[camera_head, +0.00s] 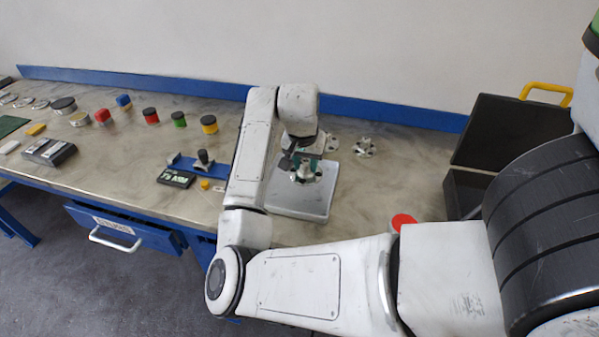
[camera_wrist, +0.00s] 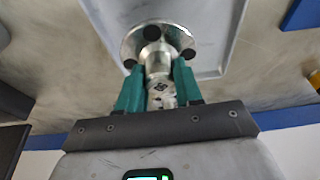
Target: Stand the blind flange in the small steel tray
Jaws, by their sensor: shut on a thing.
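My gripper (camera_head: 304,160) is over the small steel tray (camera_head: 315,208) on the bench. Its teal fingers (camera_wrist: 158,82) are shut on the metal stem of the blind flange (camera_wrist: 133,42), a round silver disc with dark bolt holes. The flange also shows in the head view (camera_head: 302,176), partly hidden by the gripper. The tray is a flat, shallow grey rectangle, and it fills the background behind the flange in the wrist view (camera_wrist: 205,22). I cannot tell whether the flange touches the tray floor.
A flanged metal fitting (camera_head: 364,147) stands behind and right of the tray. An open black case (camera_head: 510,135) and a red-topped item (camera_head: 403,220) are on the right. A dark display box (camera_head: 176,179) lies left. Coloured-lid jars (camera_head: 209,124) stand farther left.

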